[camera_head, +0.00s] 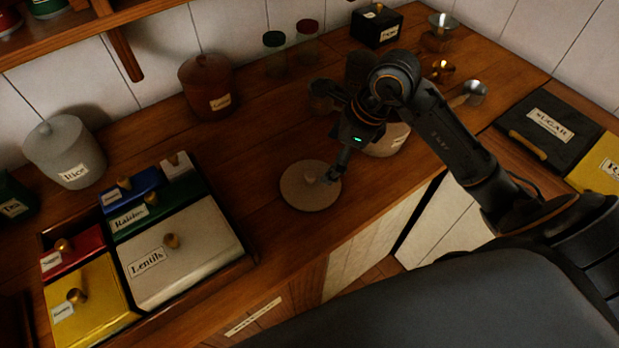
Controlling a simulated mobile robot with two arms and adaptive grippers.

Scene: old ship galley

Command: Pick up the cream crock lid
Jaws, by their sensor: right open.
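The cream crock lid (304,201), a round pale disc with a small knob, lies flat on the wooden counter in the middle of the view. My right gripper (335,173) reaches down from above at the lid's right side, its fingertips close to the knob. It is open; I cannot tell whether a finger touches the lid. My left gripper is not in view.
A brown canister (205,88) and a grey Rice canister (62,150) stand at the back left. A wooden tray holds several labelled boxes, including a white Lentils box (190,260). Metal cups (436,38) stand at the back right.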

